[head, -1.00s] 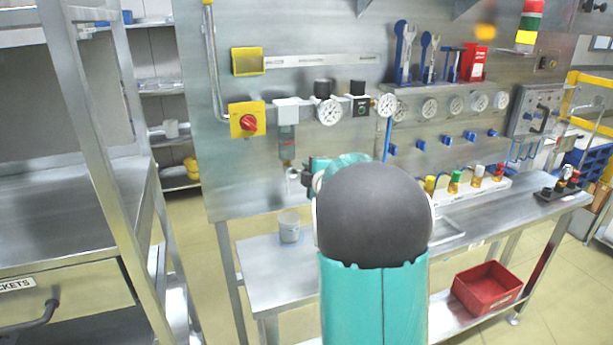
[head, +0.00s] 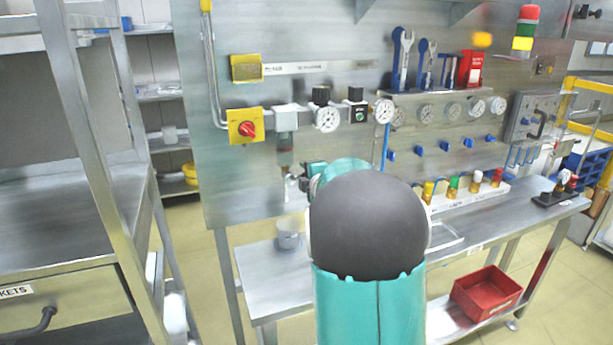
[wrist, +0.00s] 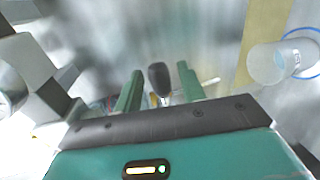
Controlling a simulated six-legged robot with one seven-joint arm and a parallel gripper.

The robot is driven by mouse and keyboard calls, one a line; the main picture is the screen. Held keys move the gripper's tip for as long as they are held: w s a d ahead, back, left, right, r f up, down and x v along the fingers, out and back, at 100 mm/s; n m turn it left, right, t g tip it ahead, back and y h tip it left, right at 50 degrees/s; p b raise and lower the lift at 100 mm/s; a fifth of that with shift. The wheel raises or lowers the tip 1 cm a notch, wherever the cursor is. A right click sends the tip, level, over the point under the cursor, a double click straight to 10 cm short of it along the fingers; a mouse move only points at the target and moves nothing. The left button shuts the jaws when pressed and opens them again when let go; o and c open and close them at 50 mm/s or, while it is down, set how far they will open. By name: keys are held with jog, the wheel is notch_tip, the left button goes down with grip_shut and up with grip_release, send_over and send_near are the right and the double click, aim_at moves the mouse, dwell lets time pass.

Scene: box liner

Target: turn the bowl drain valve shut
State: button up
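The filter unit with its bowl (head: 285,152) hangs on the steel panel, left of the round gauges. A small pale metal fitting shows below the bowl, close to my teal wrist. In the wrist view, a dark rounded handle (wrist: 158,76) on a thin metal stem stands between the fingers; it appears to be the drain valve's handle. My gripper (wrist: 160,86) is open, its two green fingers on either side of the handle with gaps showing. I cannot tell the valve's position. In the head view my arm hides the fingers.
A grey cup (head: 289,236) stands on the steel bench below the bowl. A yellow box with a red knob (head: 247,128) is on the panel at left. A pressure gauge (head: 327,118) is right of the filter. A steel shelf unit stands at the left.

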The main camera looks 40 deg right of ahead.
jog(key=v, duration=1.3)
jog(key=shift+s, duration=0.35)
jog(key=shift+a+r, duration=0.1)
jog(key=shift+a, duration=0.05)
jog(key=s+a+f+m+g+y, duration=0.2)
jog(key=s+a+m, duration=0.5)
jog(key=a, duration=0.8)
jog(key=s+a+f+m+g+y, duration=0.2)
jog(key=s+a+f+m+g, duration=0.2)
jog(key=s+a, duration=0.9)
jog(key=a+m+g, duration=0.3)
jog(key=m, duration=0.1)
jog(key=shift+g, duration=0.3)
